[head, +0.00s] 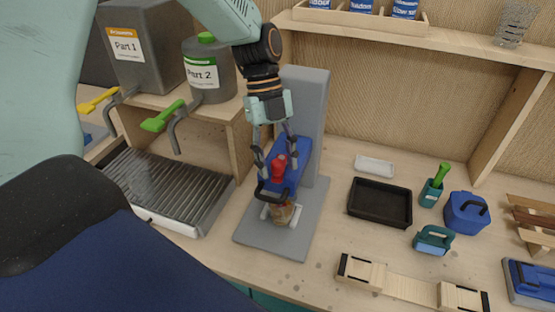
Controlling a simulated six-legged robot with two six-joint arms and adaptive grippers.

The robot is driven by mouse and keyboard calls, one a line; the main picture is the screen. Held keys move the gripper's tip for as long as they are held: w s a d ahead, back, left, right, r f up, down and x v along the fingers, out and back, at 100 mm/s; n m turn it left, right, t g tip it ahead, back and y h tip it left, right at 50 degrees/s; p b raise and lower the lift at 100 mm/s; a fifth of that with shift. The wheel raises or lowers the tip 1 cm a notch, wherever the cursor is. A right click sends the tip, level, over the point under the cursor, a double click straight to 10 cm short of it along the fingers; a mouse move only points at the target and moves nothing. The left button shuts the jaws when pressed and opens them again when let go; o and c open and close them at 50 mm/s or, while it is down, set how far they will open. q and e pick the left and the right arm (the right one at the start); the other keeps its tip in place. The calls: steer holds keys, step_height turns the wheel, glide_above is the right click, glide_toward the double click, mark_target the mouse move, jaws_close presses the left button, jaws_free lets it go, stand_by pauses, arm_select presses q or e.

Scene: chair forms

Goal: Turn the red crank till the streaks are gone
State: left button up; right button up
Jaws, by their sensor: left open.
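The red crank (279,168) sits on the blue head of a grey mixer stand (305,115). A small cup (282,212) with brownish contents stands under it on the grey base plate (265,237). Streaks in the cup are too small to make out. My left gripper (277,180) comes down from above, its two dark fingers spread on either side of the crank. I cannot tell whether they touch it. The fingers and crank hide part of the blue head. My right gripper is not in view.
Left are a ribbed drain tray (165,180) and the Part 1 (145,50) and Part 2 (208,75) containers with tap levers.

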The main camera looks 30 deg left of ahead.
arm_select(q)
steer(key=shift+s+f, duration=0.2)
steer(key=shift+f, duration=0.05)
steer(key=shift+w+f, duration=0.2)
steer(key=shift+w, duration=0.15)
steer(key=shift+c, duration=0.4)
steer(key=shift+s+d+r, duration=0.1)
steer(key=shift+s+r, duration=0.05)
steer(key=shift+s, duration=0.1)
steer(key=c, duration=0.6)
steer(key=shift+w, duration=0.1)
jaws_close()
